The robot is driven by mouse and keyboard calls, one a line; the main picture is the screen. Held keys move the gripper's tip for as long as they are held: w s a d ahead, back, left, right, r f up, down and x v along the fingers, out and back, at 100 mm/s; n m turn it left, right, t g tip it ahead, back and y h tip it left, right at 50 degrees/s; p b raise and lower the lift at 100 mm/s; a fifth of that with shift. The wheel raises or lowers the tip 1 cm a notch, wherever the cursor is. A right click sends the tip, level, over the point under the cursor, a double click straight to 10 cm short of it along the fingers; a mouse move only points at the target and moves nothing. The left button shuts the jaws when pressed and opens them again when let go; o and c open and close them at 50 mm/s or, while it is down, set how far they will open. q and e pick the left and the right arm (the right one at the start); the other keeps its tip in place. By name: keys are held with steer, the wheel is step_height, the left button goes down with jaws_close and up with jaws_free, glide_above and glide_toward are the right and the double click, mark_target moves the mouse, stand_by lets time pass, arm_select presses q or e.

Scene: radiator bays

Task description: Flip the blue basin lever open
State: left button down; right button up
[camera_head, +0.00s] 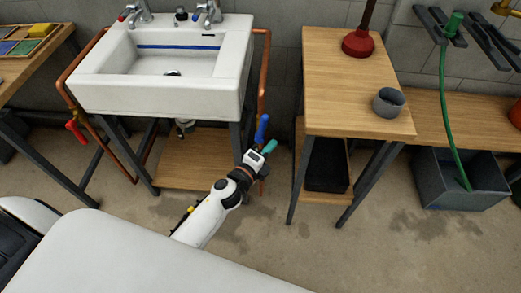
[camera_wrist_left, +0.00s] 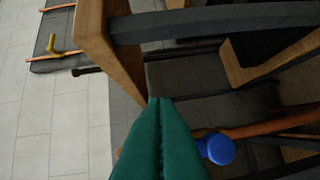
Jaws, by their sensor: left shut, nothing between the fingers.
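The blue lever (camera_head: 262,128) stands roughly upright by the copper pipe (camera_head: 264,70) at the right side of the white basin (camera_head: 225,95). In the left wrist view the rounded blue end of the lever (camera_wrist_left: 220,149) shows just right of my fingers, near a copper pipe (camera_wrist_left: 262,128). My left gripper (camera_head: 269,147) has teal fingers, shut and empty, just below and right of the lever. Its fingers (camera_wrist_left: 158,125) also fill the lower middle of the left wrist view. I cannot tell whether they touch the lever. My right gripper is not in view.
A red lever (camera_head: 75,130) is on the pipe at the basin's left. A wooden table (camera_head: 345,90) with a plunger (camera_head: 358,43) and a grey cup (camera_head: 389,102) stands close right of my gripper. A grey bin (camera_head: 445,180) is farther right. The floor in front is clear.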

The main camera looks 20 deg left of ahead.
mark_target(262, 129)
arm_select(q)
steer(key=w+a, duration=0.1)
steer(key=w, duration=0.2)
steer(key=w+a, duration=0.1)
steer(key=w, duration=0.1)
steer(key=shift+a+p, duration=0.35)
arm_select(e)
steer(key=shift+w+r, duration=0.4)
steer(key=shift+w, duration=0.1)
